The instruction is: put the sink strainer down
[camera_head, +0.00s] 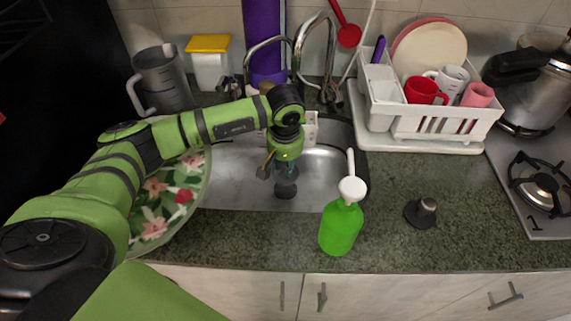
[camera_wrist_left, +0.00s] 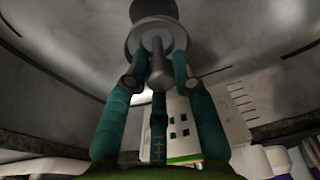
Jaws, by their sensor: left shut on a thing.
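My left gripper (camera_head: 286,172) reaches down into the metal sink (camera_head: 238,178). In the left wrist view its teal fingers (camera_wrist_left: 156,75) are closed around the stem of the grey sink strainer (camera_wrist_left: 155,38). The strainer's round disc lies just beyond the fingertips. A dark round drain area (camera_head: 286,191) shows below the gripper in the head view, and a dark round shape (camera_wrist_left: 153,8) also lies beyond the disc in the wrist view. I cannot tell whether the strainer touches it. My right gripper is not in view.
A green soap bottle (camera_head: 341,229) stands on the counter in front of the sink, with a small black object (camera_head: 422,212) to its right. A floral plate (camera_head: 163,212) is at the sink's left. A white dish rack (camera_head: 430,124) and taps (camera_head: 300,62) are behind.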

